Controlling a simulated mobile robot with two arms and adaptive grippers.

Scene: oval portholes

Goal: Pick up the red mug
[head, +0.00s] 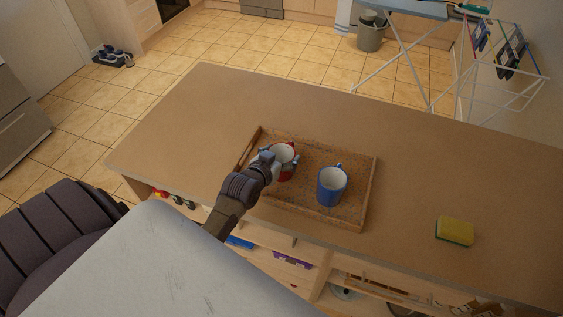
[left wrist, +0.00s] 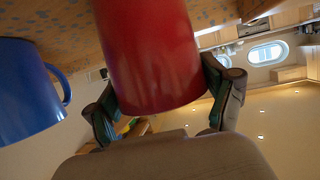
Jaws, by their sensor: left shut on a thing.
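The red mug (head: 287,174) is at the left part of a brown tray (head: 369,191) on the counter, partly hidden by my left gripper (head: 277,163). My left gripper is shut on the mug. In the left wrist view the red mug (left wrist: 150,55) stands between the two fingers (left wrist: 162,108), one on each side. From these frames I cannot tell whether the mug touches the tray. My right gripper is not in view.
A blue mug (head: 331,187) stands in the tray to the right of the red one; it also shows in the left wrist view (left wrist: 28,95). A yellow sponge (head: 455,231) lies on the counter (head: 200,120) at right. The counter's far left is clear. Shelves with items sit below the near edge.

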